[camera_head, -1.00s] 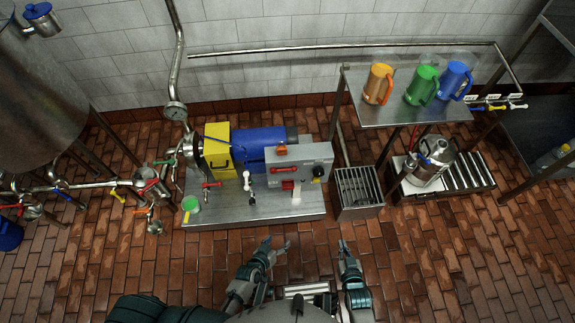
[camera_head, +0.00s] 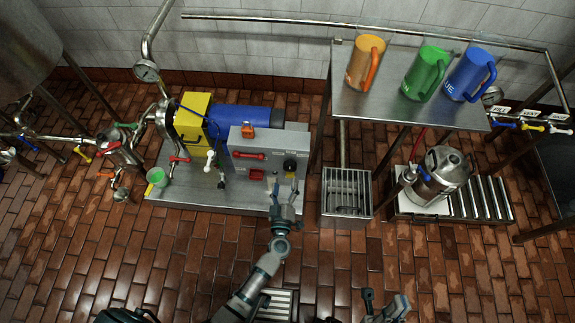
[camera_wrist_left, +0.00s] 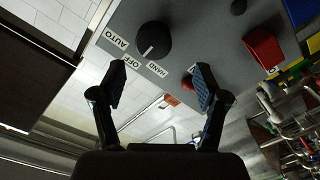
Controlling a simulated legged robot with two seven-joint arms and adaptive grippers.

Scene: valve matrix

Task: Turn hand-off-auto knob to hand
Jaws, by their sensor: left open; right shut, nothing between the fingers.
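The hand-off-auto knob (camera_wrist_left: 154,40) is a round black knob with a white pointer line, on the grey control box (camera_head: 262,160). Labels AUTO, OFF and HAND surround it in the left wrist view, and its line points toward the OFF label (camera_wrist_left: 109,64). It also shows in the head view (camera_head: 290,165) on the box's right side. My left gripper (camera_head: 285,196) is open just in front of the box; in the left wrist view its two fingers (camera_wrist_left: 161,88) stand apart, short of the knob. My right gripper (camera_head: 384,304) is shut and empty, low over the floor.
A red handle (camera_head: 249,155) and a red button (camera_wrist_left: 188,84) are on the same box. A blue motor (camera_head: 240,118) lies behind it. A metal shelf (camera_head: 349,98) with several coloured jugs stands to the right, above a keg (camera_head: 440,172).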

